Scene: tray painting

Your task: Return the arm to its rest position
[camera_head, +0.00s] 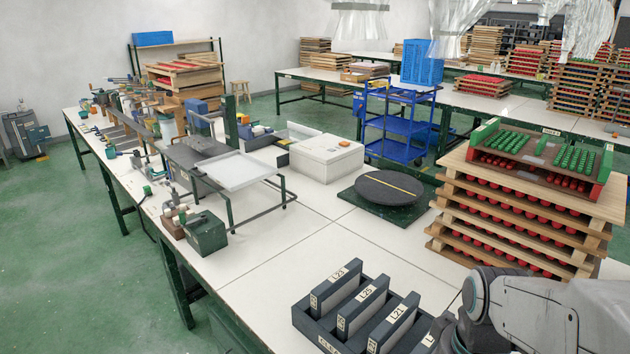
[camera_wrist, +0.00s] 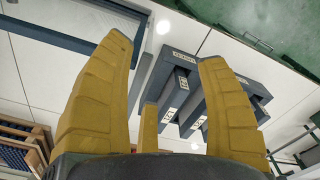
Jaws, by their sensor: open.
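My gripper (camera_wrist: 165,60) shows in the wrist view with its yellow fingers spread wide apart and nothing between them. Behind the fingers in that view is a dark rack (camera_wrist: 188,66) with labelled slabs, partly hidden by the right finger. In the head view my grey arm reaches in from the lower right edge, and the fingers do not show there. The dark labelled rack (camera_head: 309,326) stands on the white table just left of my arm, with its right end hidden behind the arm.
A tall stack of wooden trays (camera_head: 455,219) with red and green pieces stands behind my arm. A round dark turntable (camera_head: 385,190) and a white box (camera_head: 326,157) stand farther back. A green box (camera_head: 206,235) is at the table's left edge. The white table (camera_head: 270,262) is clear in the middle.

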